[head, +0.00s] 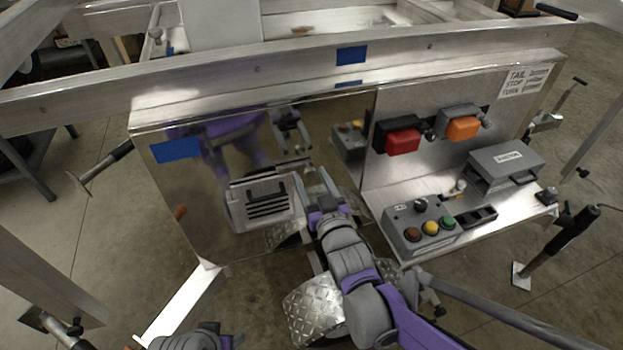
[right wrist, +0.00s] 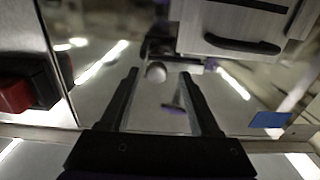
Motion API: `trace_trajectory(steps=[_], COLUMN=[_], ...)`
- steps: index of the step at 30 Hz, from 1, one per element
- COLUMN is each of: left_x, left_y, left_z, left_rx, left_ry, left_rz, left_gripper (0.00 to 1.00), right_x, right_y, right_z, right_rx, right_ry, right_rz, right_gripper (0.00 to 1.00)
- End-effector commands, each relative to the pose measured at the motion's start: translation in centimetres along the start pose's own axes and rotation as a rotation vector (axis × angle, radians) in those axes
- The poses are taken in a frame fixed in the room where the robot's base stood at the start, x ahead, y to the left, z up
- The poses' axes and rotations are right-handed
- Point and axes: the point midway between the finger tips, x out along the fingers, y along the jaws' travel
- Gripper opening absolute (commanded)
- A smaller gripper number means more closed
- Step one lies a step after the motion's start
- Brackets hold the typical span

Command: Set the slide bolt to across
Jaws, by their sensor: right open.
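In the right wrist view, a round pale knob (right wrist: 156,72) sticks out from a small dark fitting (right wrist: 158,46) beside the grey box; these look like the slide bolt. I cannot tell which way the bolt is set. My right gripper (right wrist: 163,80) is open, its two fingers apart with the knob seen between their tips. No contact shows. In the head view my right gripper (head: 321,189) is in front of the polished panel, at the right side of the grey box, and hides most of the bolt area. My left gripper's fingers do not show; only part of my left arm shows at the bottom edge.
The polished panel (head: 195,205) carries a grey vented box (head: 266,204) with a black handle. To the right are red (head: 403,141) and orange (head: 463,128) lamps and a button box (head: 420,228) on a shelf. An aluminium beam (head: 230,72) runs above.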

Motion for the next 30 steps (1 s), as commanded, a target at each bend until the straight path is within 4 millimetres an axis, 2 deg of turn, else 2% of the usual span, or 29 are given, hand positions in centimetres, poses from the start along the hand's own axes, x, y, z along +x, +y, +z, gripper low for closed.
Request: trace_trajectory(steps=[5,18,24,30], left_x=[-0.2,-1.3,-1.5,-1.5], left_y=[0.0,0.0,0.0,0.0], left_z=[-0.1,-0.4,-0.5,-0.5], left_rx=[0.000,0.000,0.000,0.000], left_ry=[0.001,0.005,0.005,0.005], left_rz=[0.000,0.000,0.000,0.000], left_gripper=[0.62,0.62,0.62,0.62], right_x=[-1.1,-9.3,-10.7,-10.8], right_y=[0.1,0.0,0.0,0.0], right_z=[-0.1,-0.1,0.0,0.0], right_rx=[0.000,0.000,0.000,0.000], right_ry=[0.000,0.000,0.000,0.000], right_rz=[0.001,0.000,-0.001,-0.001], right_gripper=[0.63,0.63,0.63,0.63])
